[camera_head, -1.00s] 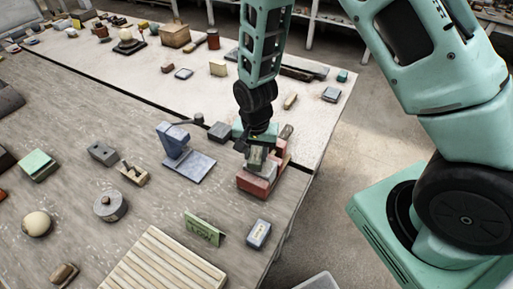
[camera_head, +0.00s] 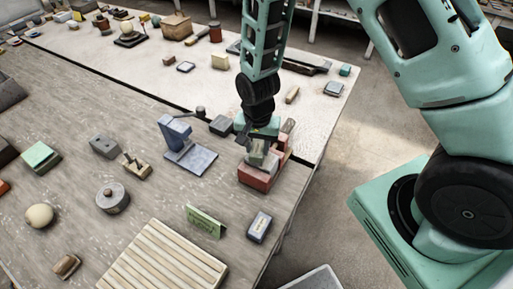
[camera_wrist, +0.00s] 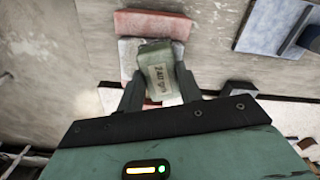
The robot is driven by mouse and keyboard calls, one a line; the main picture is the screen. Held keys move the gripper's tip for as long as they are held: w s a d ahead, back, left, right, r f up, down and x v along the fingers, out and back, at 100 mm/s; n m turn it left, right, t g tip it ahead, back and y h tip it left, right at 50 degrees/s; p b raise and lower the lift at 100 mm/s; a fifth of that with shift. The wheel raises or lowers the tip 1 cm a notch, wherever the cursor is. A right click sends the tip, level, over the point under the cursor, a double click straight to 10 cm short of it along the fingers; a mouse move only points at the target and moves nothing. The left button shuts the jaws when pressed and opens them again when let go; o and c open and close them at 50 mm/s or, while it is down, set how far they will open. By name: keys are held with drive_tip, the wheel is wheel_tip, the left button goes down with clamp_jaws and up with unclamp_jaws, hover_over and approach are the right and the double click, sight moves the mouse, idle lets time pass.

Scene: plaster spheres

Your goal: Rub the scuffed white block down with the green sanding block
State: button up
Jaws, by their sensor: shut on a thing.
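My gripper (camera_wrist: 160,92) is shut on the green sanding block (camera_wrist: 156,70), a grey-green block with a printed label. The sanding block also shows in the head view (camera_head: 257,158), low over a red vise (camera_head: 254,178) at the table's right end. In the wrist view, a pale, pinkish-white block (camera_wrist: 129,52) shows beside and under the sanding block. It seems to be the scuffed block, largely hidden by the sanding block and fingers. I cannot tell if the two blocks touch. A red vise part (camera_wrist: 152,23) lies just beyond.
A blue metal stand (camera_head: 188,152) is left of the vise, and a dark grey block (camera_head: 221,125) lies behind it. A green card (camera_head: 205,222) and a small grey-blue box (camera_head: 259,227) stand in front. A slatted wooden board (camera_head: 160,262) lies nearer.

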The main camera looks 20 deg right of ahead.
drive_tip(key=shift+w+d+f, duration=0.1)
drive_tip(key=shift+w+d, duration=0.5)
drive_tip(key=shift+w, duration=0.2)
drive_tip(key=shift+s+a, duration=0.65)
drive_tip(key=shift+s, duration=0.25)
drive_tip(key=shift+s+a, duration=0.6)
drive_tip(key=shift+s, duration=0.25)
drive_tip(key=shift+r, duration=0.2)
drive_tip(key=shift+w+d+r+p, duration=0.6)
drive_tip(key=shift+w+r+p, duration=0.15)
drive_tip(key=shift+w, duration=0.15)
drive_tip(key=shift+f, duration=0.1)
drive_tip(key=shift+s+d, duration=0.1)
drive_tip(key=shift+s+d+f+b, duration=0.1)
drive_tip(key=shift+s+d+b, duration=0.05)
drive_tip(key=shift+s+d, duration=0.35)
drive_tip(key=shift+s+d+f+b, duration=0.15)
drive_tip(key=shift+s+d, duration=0.15)
drive_tip(key=shift+s, duration=0.3)
